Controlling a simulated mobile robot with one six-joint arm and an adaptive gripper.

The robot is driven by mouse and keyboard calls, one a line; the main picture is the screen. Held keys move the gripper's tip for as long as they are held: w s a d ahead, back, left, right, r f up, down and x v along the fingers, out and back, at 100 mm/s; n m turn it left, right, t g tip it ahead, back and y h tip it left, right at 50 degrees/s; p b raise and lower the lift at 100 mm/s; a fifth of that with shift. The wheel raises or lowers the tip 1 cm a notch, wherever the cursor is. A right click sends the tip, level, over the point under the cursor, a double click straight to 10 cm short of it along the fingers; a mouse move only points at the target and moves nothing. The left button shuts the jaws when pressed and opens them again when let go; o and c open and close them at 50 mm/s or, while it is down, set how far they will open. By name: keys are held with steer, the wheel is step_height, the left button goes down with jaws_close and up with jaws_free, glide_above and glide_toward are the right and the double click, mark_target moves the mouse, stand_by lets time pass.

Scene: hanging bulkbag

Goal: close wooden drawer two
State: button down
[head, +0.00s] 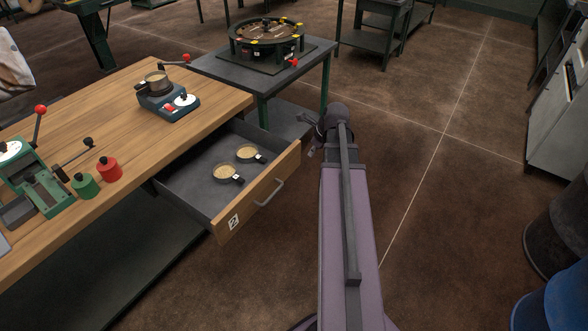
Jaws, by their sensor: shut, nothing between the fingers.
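Wooden drawer two (258,203) is pulled well out from under the wooden workbench, towards the lower right. Its wooden front carries a white label (233,222) reading 2 and a grey bar handle (269,193). Inside its grey tray lie two small round pans (227,174) (249,153) with pale grainy contents. My gripper (308,121) is small and dark at the far end of my arm. It appears shut and empty, to the upper right of the drawer front and apart from the handle. My wrist partly hides it.
The wooden workbench (80,115) holds a blue scale (168,101), a green press (38,185) and green and red weights (109,169). A dark table (210,66) with a round device stands behind the drawer. Open floor lies to the right; barrels stand at the right edge.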

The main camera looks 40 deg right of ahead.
steer(key=shift+d+f, duration=0.1)
steer(key=shift+d, duration=0.15)
steer(key=shift+f, duration=0.1)
steer(key=b, duration=0.9)
glide_toward(295, 162)
steer(key=s+a+f, duration=0.1)
steer(key=a+f, duration=0.2)
steer(key=f, duration=0.2)
steer(key=shift+w+a, duration=0.4)
steer(key=shift+w, duration=0.3)
